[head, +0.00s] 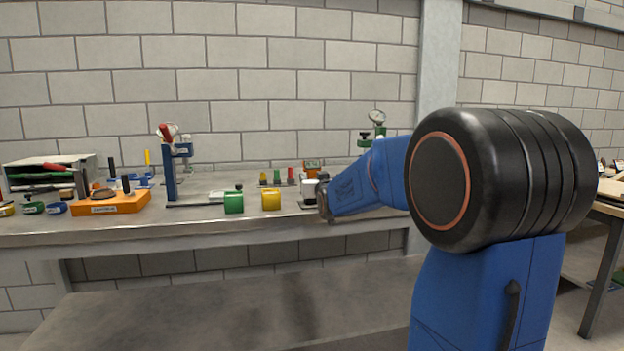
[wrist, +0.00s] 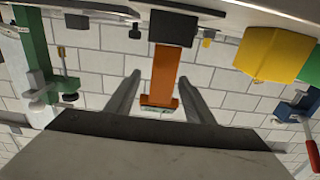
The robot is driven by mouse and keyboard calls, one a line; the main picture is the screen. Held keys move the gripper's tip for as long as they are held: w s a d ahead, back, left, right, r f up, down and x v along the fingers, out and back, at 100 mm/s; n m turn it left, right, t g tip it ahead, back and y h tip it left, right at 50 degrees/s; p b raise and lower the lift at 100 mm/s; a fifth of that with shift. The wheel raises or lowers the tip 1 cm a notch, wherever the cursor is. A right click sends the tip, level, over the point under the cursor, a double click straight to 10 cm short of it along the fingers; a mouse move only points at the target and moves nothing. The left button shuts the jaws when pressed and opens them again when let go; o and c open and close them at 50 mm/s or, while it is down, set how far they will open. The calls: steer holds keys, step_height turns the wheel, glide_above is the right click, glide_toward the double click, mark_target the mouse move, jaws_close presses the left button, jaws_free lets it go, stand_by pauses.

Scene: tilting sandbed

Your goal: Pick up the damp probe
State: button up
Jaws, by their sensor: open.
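An orange upright device with a dark block at its foot, probably the damp probe (wrist: 163,72), is in the middle of the wrist view, which looks upside down. In the head view, its orange top (head: 312,164) shows behind my gripper, at the back of the bench. My gripper (wrist: 158,80) is open and empty. Its two fingers point toward the device, one on each side in the picture; I see no contact. In the head view my gripper (head: 324,202) is near the bench's front edge, and its fingers are hard to make out.
A yellow block (head: 271,200) and a green block (head: 233,203) stand left of my gripper on the bench (head: 130,228). A green gauge stand (head: 379,131) is behind my arm. A blue clamp stand (head: 170,170) and an orange tray (head: 112,206) are farther left.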

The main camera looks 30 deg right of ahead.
mark_target(310, 174)
steer(key=x, duration=0.5)
steer(key=shift+a+f, duration=0.1)
steer(key=shift+a, duration=0.05)
steer(key=c, duration=1)
steer(key=shift+o, duration=0.2)
step_height(310, 174, up, 16)
